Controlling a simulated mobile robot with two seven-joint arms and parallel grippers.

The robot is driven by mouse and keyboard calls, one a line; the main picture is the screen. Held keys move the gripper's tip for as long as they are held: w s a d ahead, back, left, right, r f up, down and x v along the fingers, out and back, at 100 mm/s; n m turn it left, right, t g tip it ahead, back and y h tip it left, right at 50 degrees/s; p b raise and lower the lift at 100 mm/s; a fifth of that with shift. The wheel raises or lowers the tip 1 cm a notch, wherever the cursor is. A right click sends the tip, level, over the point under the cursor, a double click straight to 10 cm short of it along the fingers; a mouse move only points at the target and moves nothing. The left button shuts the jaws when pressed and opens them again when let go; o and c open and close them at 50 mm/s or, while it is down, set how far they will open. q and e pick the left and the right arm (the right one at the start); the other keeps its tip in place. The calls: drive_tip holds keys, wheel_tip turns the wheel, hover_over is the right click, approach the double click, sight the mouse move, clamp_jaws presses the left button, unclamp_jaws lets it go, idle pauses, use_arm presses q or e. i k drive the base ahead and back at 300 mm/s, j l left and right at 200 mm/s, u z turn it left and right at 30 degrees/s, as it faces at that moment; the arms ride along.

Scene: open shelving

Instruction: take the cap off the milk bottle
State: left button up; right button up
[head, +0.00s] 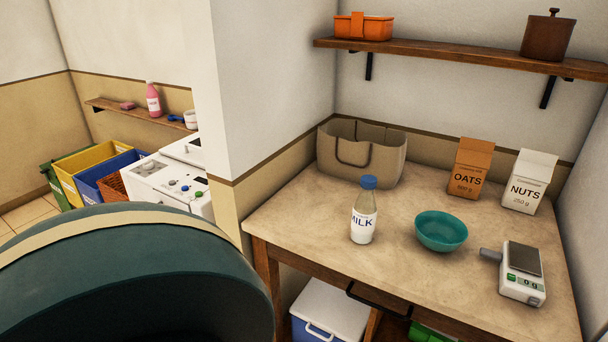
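The milk bottle (363,218) stands upright on the counter, near its front left part. It is clear with a white label reading MILK. Its blue cap (369,182) sits on top of the neck. Neither of my grippers shows in the head view. A large dark teal rounded shape with a cream band fills the lower left and hides what lies behind it; I cannot tell what it is.
On the counter (310,215), a beige bag (388,165) stands behind the bottle. A teal bowl (441,232) and scale (522,274) are to the right, with OATS (470,170) and NUTS (528,183) packets behind. A wall shelf (450,55) hangs above.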

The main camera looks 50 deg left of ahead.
sight(365, 208)
drive_tip(key=u, duration=1.3)
drive_tip(key=j, duration=0.1)
drive_tip(key=i+z, duration=0.05)
